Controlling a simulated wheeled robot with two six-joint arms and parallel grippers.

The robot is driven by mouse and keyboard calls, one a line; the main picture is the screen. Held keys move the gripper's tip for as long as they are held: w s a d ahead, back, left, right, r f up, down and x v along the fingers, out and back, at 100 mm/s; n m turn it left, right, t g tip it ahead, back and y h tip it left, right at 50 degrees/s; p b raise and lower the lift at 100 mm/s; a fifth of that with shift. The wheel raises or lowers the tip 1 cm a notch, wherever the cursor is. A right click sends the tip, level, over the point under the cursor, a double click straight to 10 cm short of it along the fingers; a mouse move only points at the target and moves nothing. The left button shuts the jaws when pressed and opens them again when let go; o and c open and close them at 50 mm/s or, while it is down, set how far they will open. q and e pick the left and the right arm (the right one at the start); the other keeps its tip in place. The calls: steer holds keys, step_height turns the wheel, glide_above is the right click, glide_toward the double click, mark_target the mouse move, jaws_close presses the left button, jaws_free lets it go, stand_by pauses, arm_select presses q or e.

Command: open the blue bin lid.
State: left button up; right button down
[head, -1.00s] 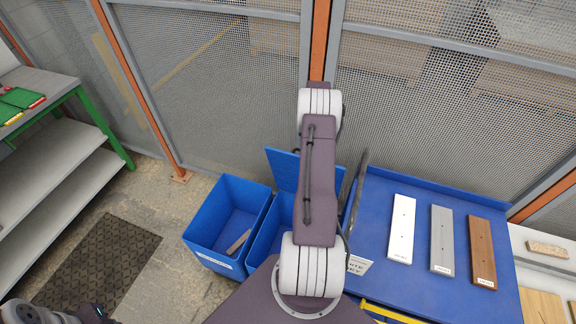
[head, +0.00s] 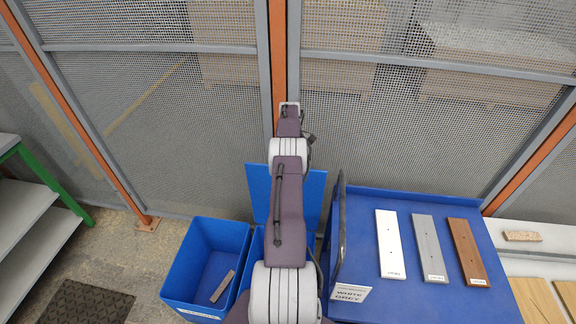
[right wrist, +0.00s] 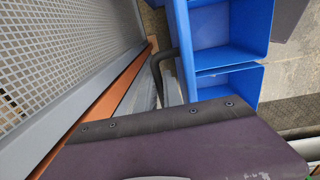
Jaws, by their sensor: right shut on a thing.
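The blue lid (head: 258,190) stands raised at the back of the right-hand blue bin (head: 254,268). My right arm covers the lid's middle and much of that bin. In the right wrist view the two open-topped bins show, the right-hand one (right wrist: 228,25) at the top. A dark curved bar (right wrist: 157,65), seemingly the lid's handle, shows beside the blue edge. My right gripper (right wrist: 157,80) is shut on it, between two grey fingers; the head view hides the grip behind my arm. My left gripper is out of view.
The left-hand bin (head: 173,280) holds a small grey strip (head: 222,286). A blue cart (head: 360,210) with white, grey and brown boards stands close on the right. A mesh fence (head: 150,120) rises close behind the bins.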

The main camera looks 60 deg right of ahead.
steer(key=c, duration=1.5)
jaws_free()
steer(key=r, duration=0.9)
steer(key=shift+a, duration=0.25)
